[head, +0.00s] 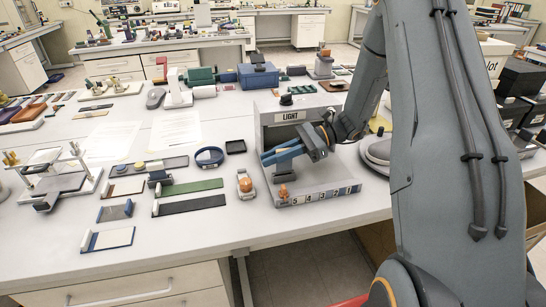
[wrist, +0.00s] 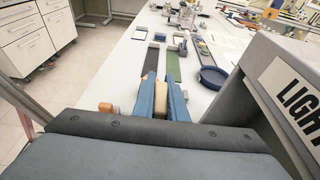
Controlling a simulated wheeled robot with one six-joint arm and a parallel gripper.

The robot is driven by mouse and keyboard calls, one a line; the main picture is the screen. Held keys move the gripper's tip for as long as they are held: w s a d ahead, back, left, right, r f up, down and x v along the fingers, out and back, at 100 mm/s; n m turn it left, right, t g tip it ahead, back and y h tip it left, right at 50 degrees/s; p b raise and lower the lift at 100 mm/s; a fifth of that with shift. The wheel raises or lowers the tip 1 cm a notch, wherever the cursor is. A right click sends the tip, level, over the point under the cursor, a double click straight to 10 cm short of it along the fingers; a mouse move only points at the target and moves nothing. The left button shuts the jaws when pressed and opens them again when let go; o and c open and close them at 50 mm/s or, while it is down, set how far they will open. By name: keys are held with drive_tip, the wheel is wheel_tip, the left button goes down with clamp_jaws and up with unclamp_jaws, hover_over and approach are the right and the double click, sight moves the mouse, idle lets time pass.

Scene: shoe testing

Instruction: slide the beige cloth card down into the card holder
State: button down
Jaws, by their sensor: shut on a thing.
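My gripper (wrist: 160,92) has blue fingers closed on a beige piece, the beige cloth card (wrist: 160,103), which shows between them in the wrist view. In the head view my gripper (head: 272,157) is at the open front of the grey light box, above its numbered base, pointing left. The card is not clearly visible there; the fingers hide it. I cannot clearly make out the card holder. A small grey block (head: 282,174) stands below the fingers, but I cannot tell whether it is the holder or whether the card touches it.
The light box (head: 290,113) labelled LIGHT stands close around my gripper. An orange knob (head: 283,191) sits on its base (head: 325,195). To the left lie a blue ring (head: 209,157), a green strip (head: 192,187) and a black strip (head: 188,205). The table's front edge is near.

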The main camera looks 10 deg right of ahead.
sight(273, 175)
drive_tip(key=shift+f+b, duration=0.75)
drive_tip(key=shift+f, duration=0.85)
drive_tip(key=c, duration=1.7)
unclamp_jaws()
drive_tip(key=b+v, duration=0.2)
drive_tip(key=v, duration=0.5)
drive_tip(key=shift+d+r+b, duration=0.15)
drive_tip(key=shift+d+b, duration=0.1)
drive_tip(key=shift+b, duration=0.1)
drive_tip(key=shift+r, duration=0.1)
